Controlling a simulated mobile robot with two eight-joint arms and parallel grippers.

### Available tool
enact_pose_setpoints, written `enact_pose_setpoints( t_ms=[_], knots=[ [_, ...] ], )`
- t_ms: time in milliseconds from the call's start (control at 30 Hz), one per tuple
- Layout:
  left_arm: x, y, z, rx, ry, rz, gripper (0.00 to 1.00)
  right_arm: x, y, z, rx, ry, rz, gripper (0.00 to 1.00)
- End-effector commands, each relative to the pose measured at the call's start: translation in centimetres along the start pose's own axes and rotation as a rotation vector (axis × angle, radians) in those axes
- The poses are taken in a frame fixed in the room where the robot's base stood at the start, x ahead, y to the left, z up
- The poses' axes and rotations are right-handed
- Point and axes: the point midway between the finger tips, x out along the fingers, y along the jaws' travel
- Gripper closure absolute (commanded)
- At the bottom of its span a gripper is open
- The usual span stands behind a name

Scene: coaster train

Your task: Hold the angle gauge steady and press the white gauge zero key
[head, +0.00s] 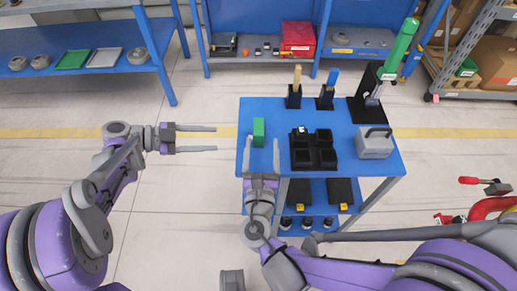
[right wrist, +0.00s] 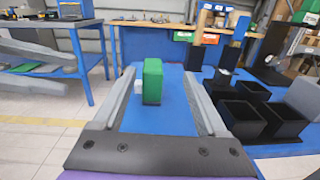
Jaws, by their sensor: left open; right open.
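A green upright block (head: 258,132) stands near the left edge of the blue table (head: 345,175); it seems to be the angle gauge. It also shows in the right wrist view (right wrist: 152,80), with a small white part (right wrist: 137,88) low on its left side, perhaps the white key. My right gripper (head: 262,140) is open, its fingers pointing at the block from the near side. In the wrist view, the block appears between the fingertips, with gaps on both sides. My left gripper (head: 216,138) is open and empty, left of the table edge, its fingers pointing right toward the block.
A black tray with compartments (head: 313,150) stands right of the block. A grey box (head: 374,143) is further right. Black holders with a brush (head: 297,84), a blue-handled tool (head: 330,86) and a green cylinder (head: 400,45) line the back.

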Motion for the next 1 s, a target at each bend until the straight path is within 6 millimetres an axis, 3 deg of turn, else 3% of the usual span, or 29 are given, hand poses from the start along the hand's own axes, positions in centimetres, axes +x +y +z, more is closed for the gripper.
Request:
enact_pose_setpoints(
  t_ms=[267, 700, 1000],
  knots=[
    [0.0, 0.0, 0.0, 0.000, 0.000, 0.000, 0.50, 1.0, 0.8, -1.3, -0.022, 0.010, 0.036, 0.25],
    [0.0, 0.0, 0.0, 0.000, 0.000, 0.000, 0.50, 8.4, 1.0, -1.4, -0.021, 0.011, 0.034, 0.25],
    [0.0, 0.0, 0.0, 0.000, 0.000, 0.000, 0.50, 10.7, 1.2, -1.4, -0.019, 0.011, 0.036, 0.25]
  ],
)
